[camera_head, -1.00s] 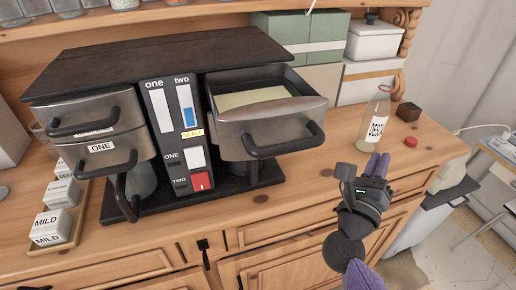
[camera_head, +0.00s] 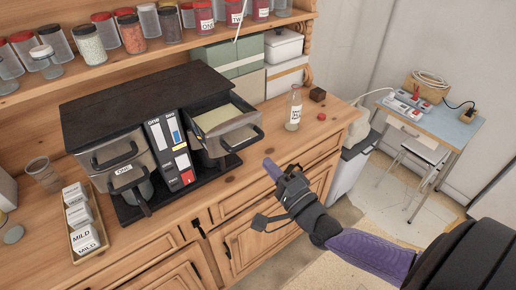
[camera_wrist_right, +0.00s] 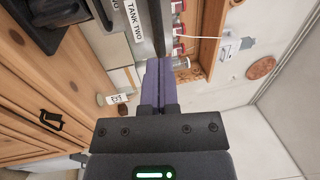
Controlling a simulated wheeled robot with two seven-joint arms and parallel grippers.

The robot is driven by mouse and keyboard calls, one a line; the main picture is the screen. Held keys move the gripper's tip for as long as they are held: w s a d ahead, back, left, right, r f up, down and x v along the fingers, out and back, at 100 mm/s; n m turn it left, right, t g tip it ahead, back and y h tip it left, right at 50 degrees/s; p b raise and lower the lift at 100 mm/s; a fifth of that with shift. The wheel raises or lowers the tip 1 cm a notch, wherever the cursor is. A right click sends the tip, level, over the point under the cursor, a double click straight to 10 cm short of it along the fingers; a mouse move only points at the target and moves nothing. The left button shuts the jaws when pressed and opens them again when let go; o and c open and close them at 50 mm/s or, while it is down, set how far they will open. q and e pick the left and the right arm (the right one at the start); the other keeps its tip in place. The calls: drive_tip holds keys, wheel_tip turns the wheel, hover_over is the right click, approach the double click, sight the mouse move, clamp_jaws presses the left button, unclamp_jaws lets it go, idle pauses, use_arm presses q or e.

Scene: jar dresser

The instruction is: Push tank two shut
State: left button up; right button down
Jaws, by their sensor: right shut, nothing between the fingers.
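Tank two (camera_head: 228,136) is a grey metal drawer pulled out at the right of the dark machine, with a pale filling inside and a black bar handle (camera_head: 238,147) on its front. My right gripper (camera_head: 270,166), with purple fingers, is shut and empty, in front of and slightly right of the drawer. In the right wrist view the closed fingers (camera_wrist_right: 157,70) point toward the drawer front, whose TANK TWO label (camera_wrist_right: 137,18) shows beside a dark bar. I cannot tell whether they touch. My left gripper is not in view.
Tank one (camera_head: 120,158) is at the machine's left. A labelled bottle (camera_head: 293,112), a red cap (camera_head: 321,117) and a brown block (camera_head: 317,94) stand on the counter to the right. A tray (camera_head: 92,238) of white blocks is at the left. Jars fill the shelf above.

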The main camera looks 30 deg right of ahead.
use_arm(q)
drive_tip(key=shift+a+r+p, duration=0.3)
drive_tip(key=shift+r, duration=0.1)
use_arm(e)
drive_tip(key=x, duration=0.5)
drive_tip(key=shift+a, duration=0.15)
drive_tip(key=shift+f, duration=0.1)
